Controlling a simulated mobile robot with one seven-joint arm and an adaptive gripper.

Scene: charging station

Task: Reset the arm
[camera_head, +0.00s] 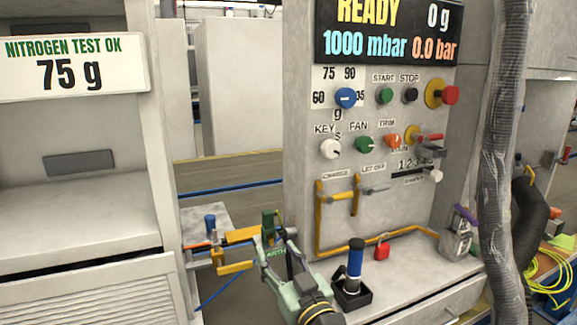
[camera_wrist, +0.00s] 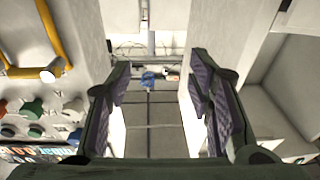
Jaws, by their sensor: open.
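My gripper (camera_head: 277,232) is in the lower middle of the head view, in front of the gap between the left cabinet and the control panel. In the wrist view its two dark fingers (camera_wrist: 158,88) stand wide apart with nothing held between them. The control panel (camera_head: 300,215) stands behind and to the right of the gripper. Its display (camera_head: 388,32) reads READY, 0 g, 1000 mbar and 0.0 bar. The gripper partly hides a label ending in "ARTH" and the small ledge (camera_head: 205,222) with yellow parts behind it.
A blue-and-black handle (camera_head: 355,262) stands upright in a black holder on the counter (camera_head: 400,278), near my wrist. A red padlock (camera_head: 382,249) lies behind it. A thick grey hose (camera_head: 502,140) hangs at right. The left cabinet (camera_head: 80,205) shows "75 g".

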